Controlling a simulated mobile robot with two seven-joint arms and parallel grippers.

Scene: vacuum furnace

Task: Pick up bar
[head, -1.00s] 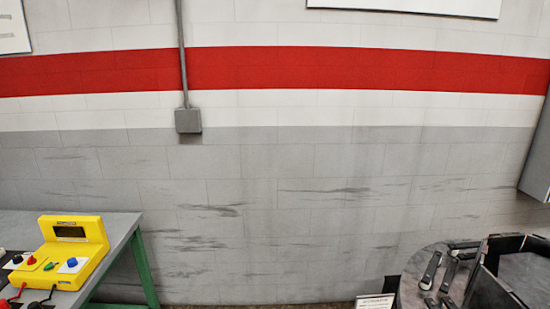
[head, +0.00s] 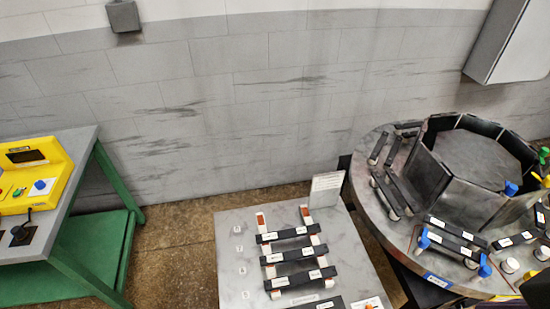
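Several black bars with white labels lie across two pale rails with orange-brown ends on a grey table (head: 236,222) at the lower middle of the head view. The far bar (head: 288,234), the middle bar (head: 294,254) and the near bar (head: 300,279) lie roughly parallel with gaps between them. Another dark bar (head: 316,304) is cut off by the bottom edge. More labelled black bars (head: 455,229) are on the round furnace table (head: 378,222) at right, near blue clips (head: 485,265). Neither gripper can be made out.
An octagonal dark-walled ring (head: 433,180) stands on the round table. A small sign (head: 326,189) stands at the grey table's far corner. A yellow meter box (head: 30,175) sits on a green-legged bench (head: 75,165) at left. Bare floor (head: 175,245) lies between the bench and the grey table.

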